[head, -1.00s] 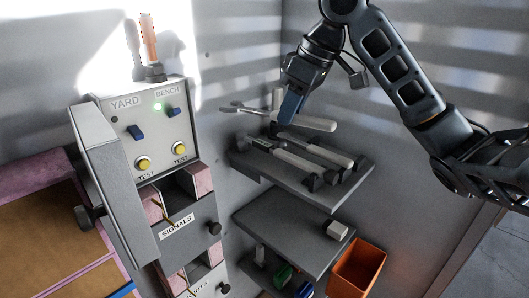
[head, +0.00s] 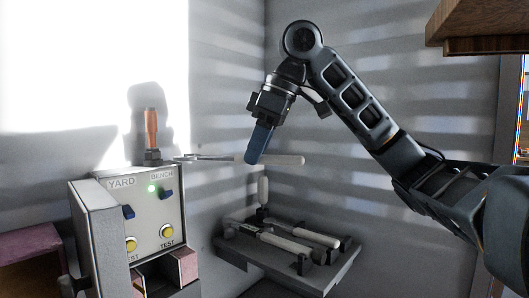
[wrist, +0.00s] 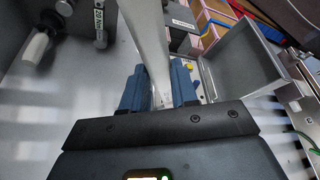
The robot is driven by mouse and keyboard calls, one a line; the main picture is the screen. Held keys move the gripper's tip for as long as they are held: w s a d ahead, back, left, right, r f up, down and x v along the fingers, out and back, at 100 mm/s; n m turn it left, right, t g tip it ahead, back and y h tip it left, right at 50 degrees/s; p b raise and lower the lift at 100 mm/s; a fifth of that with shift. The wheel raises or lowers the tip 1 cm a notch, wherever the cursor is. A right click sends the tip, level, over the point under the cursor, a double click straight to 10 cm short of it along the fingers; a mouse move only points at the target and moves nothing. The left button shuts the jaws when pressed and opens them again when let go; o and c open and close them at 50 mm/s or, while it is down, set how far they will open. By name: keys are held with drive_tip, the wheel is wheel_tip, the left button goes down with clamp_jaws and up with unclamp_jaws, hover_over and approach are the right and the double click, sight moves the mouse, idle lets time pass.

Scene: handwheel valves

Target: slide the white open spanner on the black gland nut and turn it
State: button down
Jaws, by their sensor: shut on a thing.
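My gripper (head: 259,146) has blue fingers shut on the white open spanner (head: 285,160), near the middle of its handle. The spanner lies about level, its grey open end pointing left. In the wrist view its handle (wrist: 148,35) runs up between my fingers (wrist: 158,88). The black gland nut (head: 152,156) sits at the foot of a copper-coloured stem on top of the grey control box. The spanner's open end shows just right of the nut in the head view; I cannot tell the gap in depth. The nut is not clear in the wrist view.
The control box (head: 117,184) has switches, yellow buttons and a lit green lamp. Below my gripper, a grey shelf (head: 290,278) holds other white-handled tools (head: 285,243). A wooden shelf edge (head: 480,40) juts in at upper right.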

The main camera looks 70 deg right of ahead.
drive_tip(key=shift+w+a, duration=0.25)
drive_tip(key=shift+w, duration=0.95)
drive_tip(key=shift+w, duration=0.1)
